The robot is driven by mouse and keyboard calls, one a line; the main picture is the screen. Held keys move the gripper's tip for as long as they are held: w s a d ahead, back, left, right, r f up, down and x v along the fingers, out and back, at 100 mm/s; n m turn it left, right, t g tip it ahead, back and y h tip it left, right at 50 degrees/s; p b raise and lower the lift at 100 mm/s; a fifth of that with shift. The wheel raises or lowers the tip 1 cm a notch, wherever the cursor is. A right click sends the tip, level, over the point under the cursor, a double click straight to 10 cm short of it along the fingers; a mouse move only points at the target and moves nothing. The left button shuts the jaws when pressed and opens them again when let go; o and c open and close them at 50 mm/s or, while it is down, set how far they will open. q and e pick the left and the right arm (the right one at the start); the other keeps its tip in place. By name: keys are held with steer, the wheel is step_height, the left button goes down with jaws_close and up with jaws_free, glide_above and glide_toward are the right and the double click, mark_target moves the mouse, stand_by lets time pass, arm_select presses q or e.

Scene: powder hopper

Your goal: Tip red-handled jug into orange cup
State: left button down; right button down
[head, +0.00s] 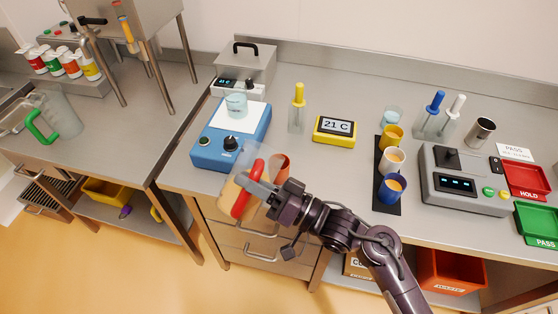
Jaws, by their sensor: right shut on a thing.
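The clear jug with the red handle (240,205) is in front of the bench's front edge, left of centre, and leans with its top to the upper right. Pale tan contents show inside it. My right gripper (250,187) is shut on the red handle. An orange-red cup (281,164) stands just right of the jug, partly hidden by the jug and my gripper. I cannot tell whether the jug touches it, and no stream of powder is visible. My left gripper is out of view.
A blue stirrer with a beaker (228,140) stands behind the jug. A yellow thermometer (334,130) is behind the cup. Yellow, white and blue cups stand on a black strip (382,203) to the right, beside a grey scale (465,190). A green-handled jug (58,115) is far left.

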steer(key=shift+w+d+r+m+t, duration=0.1)
steer(key=shift+w+d+m+t, duration=0.1)
steer(key=shift+m, duration=0.3)
steer(key=shift+w+d+m+t, duration=0.15)
steer(key=shift+m+t, duration=0.05)
steer(key=shift+m, duration=0.3)
stand_by(1.3)
